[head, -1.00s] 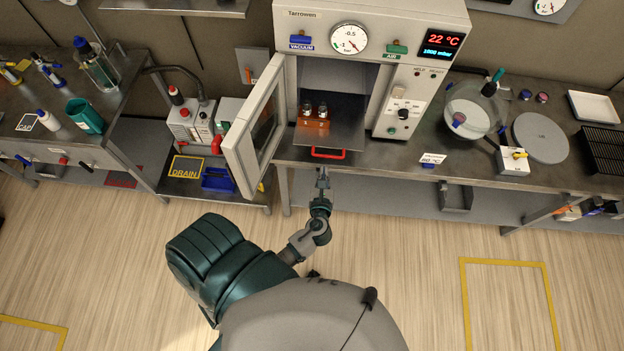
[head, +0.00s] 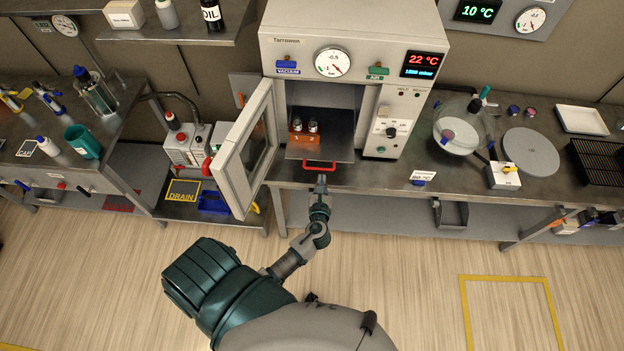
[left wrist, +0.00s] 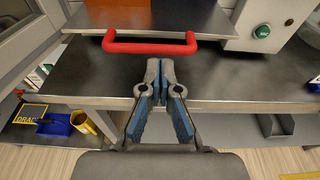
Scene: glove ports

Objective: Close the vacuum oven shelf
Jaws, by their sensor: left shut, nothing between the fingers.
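The vacuum oven (head: 352,25) stands on the bench with its door (head: 240,150) swung open to the left. Its metal shelf (head: 335,145) is pulled partly out of the chamber. An orange block with metal-capped vials (head: 304,132) sits on the shelf. The shelf's red handle (head: 320,168) is at its front edge; it also shows in the left wrist view (left wrist: 150,47). My left gripper (head: 321,181) is shut and empty, just in front of and below the handle. In the left wrist view its fingertips (left wrist: 160,64) point at the handle, with a small gap. My right gripper is not visible.
A round glass vessel (head: 462,125), a grey disc (head: 531,151) and a white switch box (head: 503,175) stand on the bench right of the oven. A red-handled pump (head: 185,145) is on the lower shelf at left. The floor in front is clear.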

